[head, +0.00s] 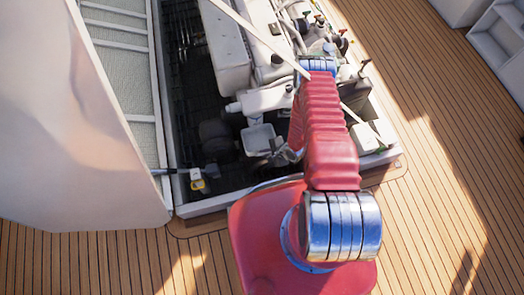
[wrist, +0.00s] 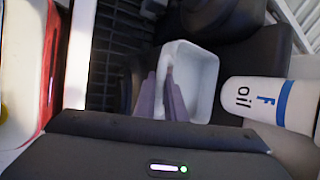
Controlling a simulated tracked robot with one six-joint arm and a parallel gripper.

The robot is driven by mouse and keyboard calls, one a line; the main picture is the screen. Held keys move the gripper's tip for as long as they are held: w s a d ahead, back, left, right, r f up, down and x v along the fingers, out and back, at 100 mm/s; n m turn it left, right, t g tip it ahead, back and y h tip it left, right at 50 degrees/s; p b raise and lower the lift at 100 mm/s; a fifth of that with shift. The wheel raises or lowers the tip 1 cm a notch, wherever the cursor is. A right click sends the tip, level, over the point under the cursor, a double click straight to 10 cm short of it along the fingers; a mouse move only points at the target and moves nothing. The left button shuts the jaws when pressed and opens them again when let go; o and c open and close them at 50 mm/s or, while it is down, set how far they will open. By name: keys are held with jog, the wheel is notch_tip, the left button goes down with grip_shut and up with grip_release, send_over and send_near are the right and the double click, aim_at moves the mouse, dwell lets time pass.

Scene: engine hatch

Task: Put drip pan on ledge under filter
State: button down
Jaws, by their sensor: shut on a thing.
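The drip pan is a small white square tray with raised walls; it shows in the wrist view (wrist: 202,82) and in the head view (head: 259,137). My gripper (wrist: 162,98) is shut on the pan's left wall in the wrist view, with one finger inside the pan and one outside. The filter is a white cylinder with a blue band and the words "oil F" (wrist: 262,100), just right of the pan in the wrist view. In the head view a pale cylinder (head: 266,99) lies just above the pan. I cannot clearly pick out the ledge.
The engine (head: 262,45) fills the right side of the open hatch. A dark grating (wrist: 112,50) lies left of the pan. A dark round part (head: 215,135) is close on the left. A yellow-and-white item (head: 198,182) sits near the hatch's front edge. Wooden deck (head: 110,265) surrounds it.

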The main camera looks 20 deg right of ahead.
send_over(258, 148)
jog(key=s+d, duration=0.2)
jog(key=shift+f, duration=0.1)
notch_tip(258, 148, down, 2)
jog(key=shift+f, duration=0.6)
